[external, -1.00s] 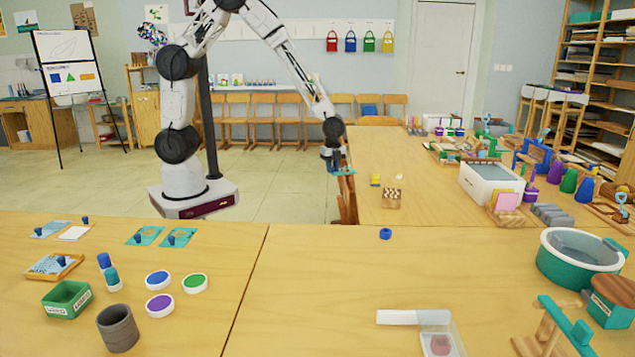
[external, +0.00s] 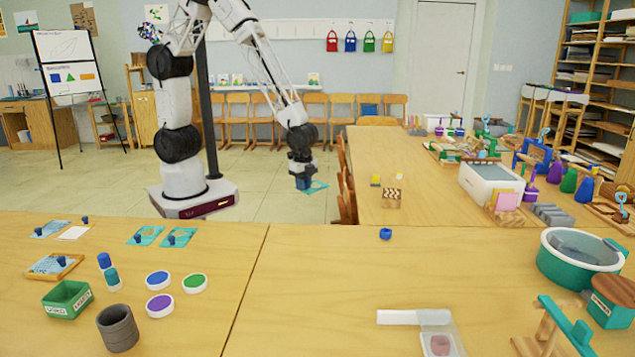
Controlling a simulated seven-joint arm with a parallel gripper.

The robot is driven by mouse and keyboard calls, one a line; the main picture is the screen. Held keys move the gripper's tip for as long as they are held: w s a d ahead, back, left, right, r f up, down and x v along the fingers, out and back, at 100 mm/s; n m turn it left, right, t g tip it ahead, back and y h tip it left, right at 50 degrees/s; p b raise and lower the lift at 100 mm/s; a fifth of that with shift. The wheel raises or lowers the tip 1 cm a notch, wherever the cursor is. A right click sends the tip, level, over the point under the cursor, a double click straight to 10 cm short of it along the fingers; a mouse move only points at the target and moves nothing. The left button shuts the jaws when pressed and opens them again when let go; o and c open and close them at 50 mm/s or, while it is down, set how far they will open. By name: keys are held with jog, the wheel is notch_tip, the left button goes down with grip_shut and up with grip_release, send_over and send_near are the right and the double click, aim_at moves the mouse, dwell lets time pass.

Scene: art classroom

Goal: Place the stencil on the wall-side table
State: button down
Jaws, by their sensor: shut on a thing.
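My gripper (external: 302,178) is shut on a teal stencil (external: 317,187) by what looks like its dark blue knob. It holds the stencil in the air over the open floor, left of the long table (external: 370,212). The stencil is nearly flat and partly hidden by the gripper. Two similar teal plates with blue knobs (external: 146,236) (external: 180,238) lie on the front table (external: 300,270). A wooden table (external: 42,118) stands by the wall at the far left. The picture does not show which table is the wall-side one.
An easel (external: 70,85) stands before the far-left table. Chairs (external: 270,115) line the back wall, and others stand along the long table's left edge. That table holds a white tub (external: 490,180) and several tools. Open floor lies between the easel and the long table.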

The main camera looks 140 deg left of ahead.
jog(key=s+d+n, duration=0.1)
jog(key=d+n, duration=0.1)
jog(key=d, duration=0.7)
jog(key=s+d+n, duration=0.2)
jog(key=d, duration=0.7)
jog(key=s+d+n, duration=0.2)
jog(key=d, duration=0.7)
jog(key=shift+d, duration=0.25)
jog(key=s+d, duration=0.1)
jog(key=d, duration=0.1)
jog(key=s+d+n, duration=0.1)
jog(key=s+d, duration=0.1)
jog(key=d, duration=0.1)
jog(key=s+d+n, duration=0.1)
jog(key=s+d, duration=0.1)
jog(key=d, duration=0.1)
jog(key=shift+s+f, duration=0.15)
jog(key=shift+s+d+n, duration=0.5)
jog(key=shift+s+d, duration=0.15)
jog(key=shift+d, duration=0.05)
send_over(207, 249)
jog(key=shift+a+f, duration=0.1)
jog(key=shift+f, duration=0.7)
jog(key=shift+f, duration=1.75)
